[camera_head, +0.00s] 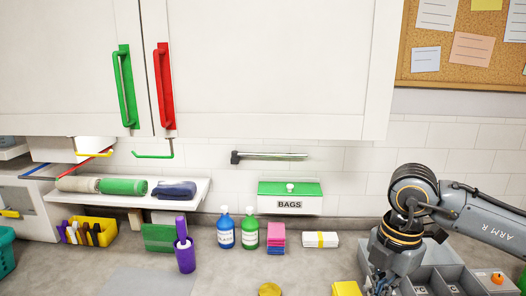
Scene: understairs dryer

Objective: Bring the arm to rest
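My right arm, marked "ARM R", comes in from the right and bends down over the counter. My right gripper (380,284) points down at the bottom edge, over the left side of a grey divided tray (440,282). Its fingertips are cut off or too small to make out, so I cannot tell if it is open or holds anything. A yellow block (346,289) lies just left of it. My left gripper is not in view.
Blue (226,232) and green (249,233) bottles, a purple holder (185,254) and pink-blue sponges (276,237) stand on the counter (310,267). A BAGS box (290,205) is at the wall. Overhead cabinets (270,65) have green and red handles. The front middle counter is mostly clear.

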